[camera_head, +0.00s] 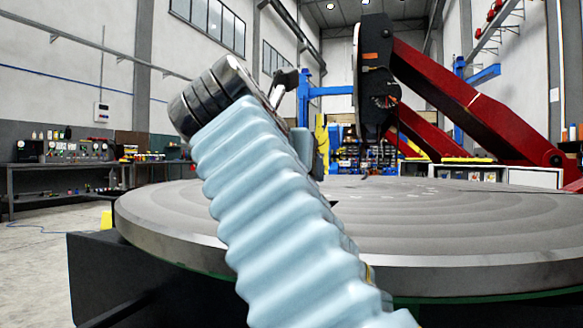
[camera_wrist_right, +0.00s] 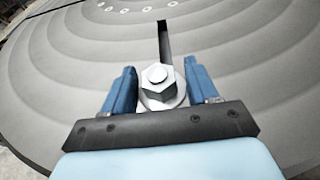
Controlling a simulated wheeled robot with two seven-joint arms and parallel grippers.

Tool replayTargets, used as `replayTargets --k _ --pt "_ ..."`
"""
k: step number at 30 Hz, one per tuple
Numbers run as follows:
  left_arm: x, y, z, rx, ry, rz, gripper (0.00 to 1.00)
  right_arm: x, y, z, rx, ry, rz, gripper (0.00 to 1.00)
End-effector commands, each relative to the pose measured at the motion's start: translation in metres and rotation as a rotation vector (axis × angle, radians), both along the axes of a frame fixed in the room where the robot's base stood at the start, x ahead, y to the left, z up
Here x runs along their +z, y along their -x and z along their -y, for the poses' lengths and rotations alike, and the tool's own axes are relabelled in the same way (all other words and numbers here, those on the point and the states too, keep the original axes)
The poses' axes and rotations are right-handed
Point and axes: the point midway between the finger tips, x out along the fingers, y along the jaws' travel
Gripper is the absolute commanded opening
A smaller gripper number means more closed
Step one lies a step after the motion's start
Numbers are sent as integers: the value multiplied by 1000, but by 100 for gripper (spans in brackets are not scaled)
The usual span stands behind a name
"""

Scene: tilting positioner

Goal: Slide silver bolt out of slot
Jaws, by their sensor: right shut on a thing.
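The silver bolt (camera_wrist_right: 158,84), with a hex head or nut over a round washer, stands at the slot (camera_wrist_right: 164,42) in the round grey table (camera_wrist_right: 70,60). The dark slot runs from the bolt away from my gripper. My right gripper (camera_wrist_right: 159,74) has its blue fingers on both sides of the bolt and is shut on it. The fingers' exact contact with the bolt is hard to see. In the head view my pale blue sleeved arm crosses the middle and hides the bolt. My left gripper is not in view.
The round table (camera_head: 450,262) fills the lower right of the head view. A red-armed machine (camera_head: 455,85) with a black head (camera_head: 377,90) stands behind it. A workbench (camera_head: 60,165) with small items is at the far left. Open floor (camera_head: 35,260) lies at left.

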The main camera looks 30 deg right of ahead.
Motion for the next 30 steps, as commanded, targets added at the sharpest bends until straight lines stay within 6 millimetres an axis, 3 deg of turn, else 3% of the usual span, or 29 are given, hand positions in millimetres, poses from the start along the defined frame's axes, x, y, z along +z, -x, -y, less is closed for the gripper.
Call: replayTargets --k 1,30 --pt "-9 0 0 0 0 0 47 -5 1 -3 6 6 8 4" --pt "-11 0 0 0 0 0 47 -11 2 1 2 -25 4 4"
